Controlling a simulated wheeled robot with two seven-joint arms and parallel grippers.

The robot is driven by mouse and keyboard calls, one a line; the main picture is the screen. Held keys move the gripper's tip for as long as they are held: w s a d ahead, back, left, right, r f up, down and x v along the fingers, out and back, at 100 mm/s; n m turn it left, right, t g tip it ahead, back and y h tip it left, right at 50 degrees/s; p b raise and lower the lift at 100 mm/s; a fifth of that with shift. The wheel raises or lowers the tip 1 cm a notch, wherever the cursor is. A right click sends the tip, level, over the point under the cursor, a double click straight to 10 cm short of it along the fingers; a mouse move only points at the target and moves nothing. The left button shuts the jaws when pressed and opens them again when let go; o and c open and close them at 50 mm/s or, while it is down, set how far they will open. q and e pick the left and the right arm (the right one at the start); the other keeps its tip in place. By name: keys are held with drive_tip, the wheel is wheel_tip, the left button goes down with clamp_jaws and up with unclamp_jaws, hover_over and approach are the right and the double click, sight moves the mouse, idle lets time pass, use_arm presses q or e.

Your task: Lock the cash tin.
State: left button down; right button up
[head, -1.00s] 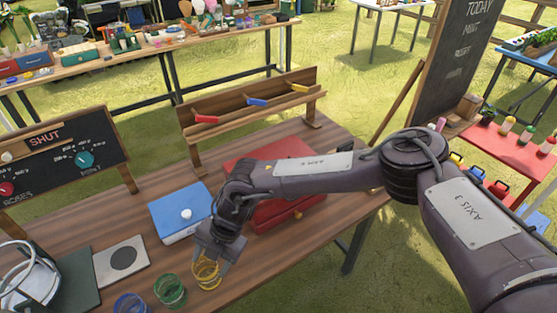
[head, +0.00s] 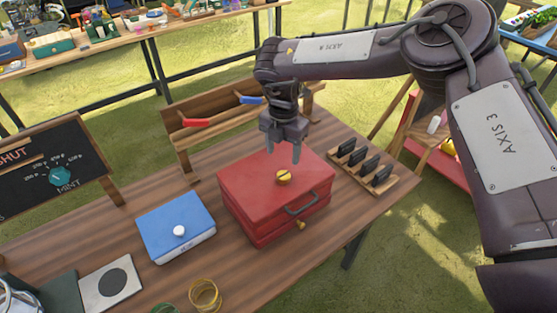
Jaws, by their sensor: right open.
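A red box (head: 255,195) stands on the wooden table with its lid closed. It has a yellow round knob (head: 284,177) on top, a dark handle (head: 301,204) on the front and a small brass piece (head: 300,224) below that. A blue box (head: 170,222) with a white knob stands to its left. No label shows which is the cash tin. My right gripper (head: 283,153) is open and empty, pointing down above the red box near its yellow knob. Whether it touches is unclear. My left gripper is out of view.
A wooden rack (head: 178,135) behind the boxes holds a red-handled piece (head: 197,122) and a blue-handled piece (head: 250,100). A stand with black slabs (head: 362,165) is right of the red box. A yellow glass cup (head: 205,294) and a green cup stand front left.

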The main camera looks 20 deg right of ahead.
sight(283, 175)
drive_tip(key=shift+s+f, duration=0.15)
drive_tip(key=shift+f, duration=0.25)
drive_tip(key=f, duration=0.1)
drive_tip(key=s+f+p, duration=0.1)
drive_tip(key=f, duration=0.1)
drive_tip(key=shift+s+f+p, duration=0.1)
drive_tip(key=shift+s+p, duration=0.2)
drive_tip(key=shift+p, duration=0.05)
drive_tip(key=shift+w+f, duration=0.15)
drive_tip(key=shift+f, duration=0.45)
drive_tip(key=shift+w+f, duration=0.15)
drive_tip(key=shift+f, duration=0.4)
drive_tip(key=shift+w+f, duration=0.1)
drive_tip(key=shift+f, duration=0.2)
drive_tip(key=c, duration=1)
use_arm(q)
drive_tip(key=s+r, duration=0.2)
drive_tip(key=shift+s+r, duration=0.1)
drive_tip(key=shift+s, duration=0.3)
